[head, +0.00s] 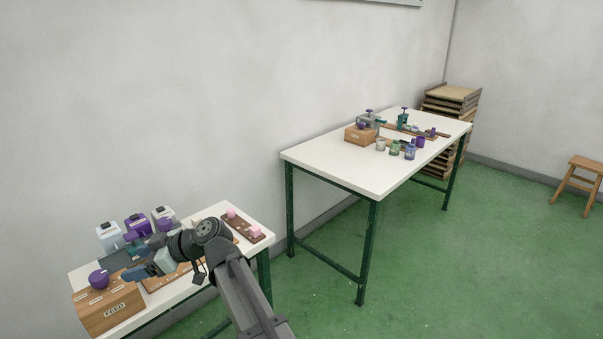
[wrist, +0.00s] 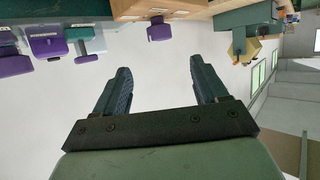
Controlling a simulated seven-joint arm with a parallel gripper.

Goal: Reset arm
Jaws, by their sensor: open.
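My gripper (head: 138,272) is over the near white table in the head view, close to the FEED box. In the wrist view my gripper (wrist: 158,88) shows two dark fingers spread apart with nothing between them. My arm (head: 240,285) reaches in from the bottom of the head view and covers part of the near table (head: 262,216). The wooden box marked FEED (head: 112,308) carries a purple knob (head: 98,279) at the table's front left.
Several white and purple dispensers (head: 137,225) stand along the wall side of the near table. A brown board (head: 241,228) with pink blocks lies at its far end. A second white table (head: 335,168) holds jars and a wooden box (head: 360,135). Green floor is open at right, near a stool (head: 580,180).

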